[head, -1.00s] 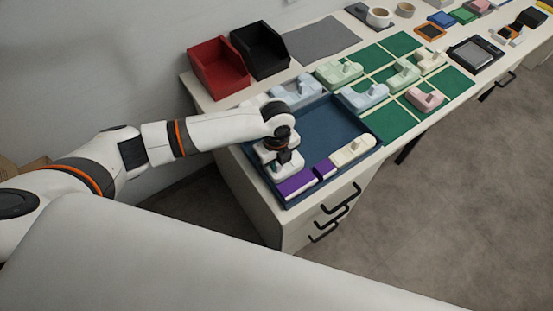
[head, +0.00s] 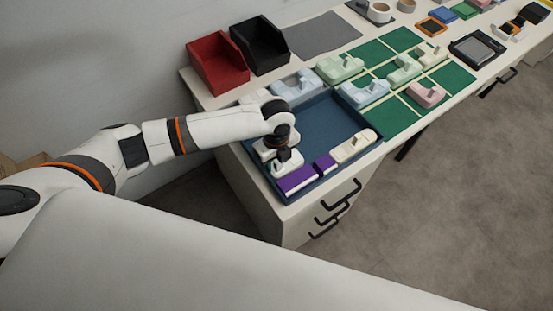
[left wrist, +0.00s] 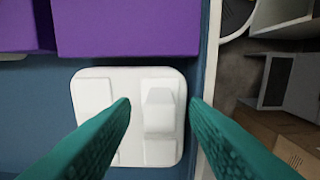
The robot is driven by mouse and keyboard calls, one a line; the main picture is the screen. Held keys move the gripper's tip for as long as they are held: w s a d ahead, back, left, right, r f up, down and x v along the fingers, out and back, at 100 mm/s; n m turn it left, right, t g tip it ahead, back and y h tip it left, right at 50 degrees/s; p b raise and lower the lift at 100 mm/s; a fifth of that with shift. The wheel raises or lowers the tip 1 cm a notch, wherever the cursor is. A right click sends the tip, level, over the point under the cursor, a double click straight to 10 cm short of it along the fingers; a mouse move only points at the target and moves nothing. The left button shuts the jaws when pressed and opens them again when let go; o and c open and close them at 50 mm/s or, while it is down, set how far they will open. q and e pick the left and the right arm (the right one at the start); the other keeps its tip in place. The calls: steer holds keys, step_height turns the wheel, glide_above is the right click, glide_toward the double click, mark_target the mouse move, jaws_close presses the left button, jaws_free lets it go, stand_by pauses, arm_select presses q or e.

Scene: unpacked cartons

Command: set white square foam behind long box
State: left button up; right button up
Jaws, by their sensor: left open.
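The white square foam (left wrist: 95,100) lies flat on the blue tray floor in the left wrist view, with a raised block on its right part. In the head view it shows partly (head: 287,168), under my left gripper (head: 282,157). In the wrist view the gripper's teal fingers (left wrist: 160,102) are open, spread over the foam, with nothing clearly clamped between them. A long purple box (left wrist: 125,28) lies alongside the foam near the tray wall. It also shows in the head view (head: 297,179). My right gripper is not in view.
The blue tray (head: 330,122) has a clear middle. A shorter purple block (head: 325,163) and a cream foam piece (head: 353,147) line its front side. Red (head: 217,66) and black (head: 260,46) bins stand behind. Pastel foam pieces sit around green mats (head: 400,117).

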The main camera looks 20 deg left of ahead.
arm_select(q)
step_height(320, 180, up, 12)
steer(key=b, duration=0.1)
steer(key=shift+f, duration=0.2)
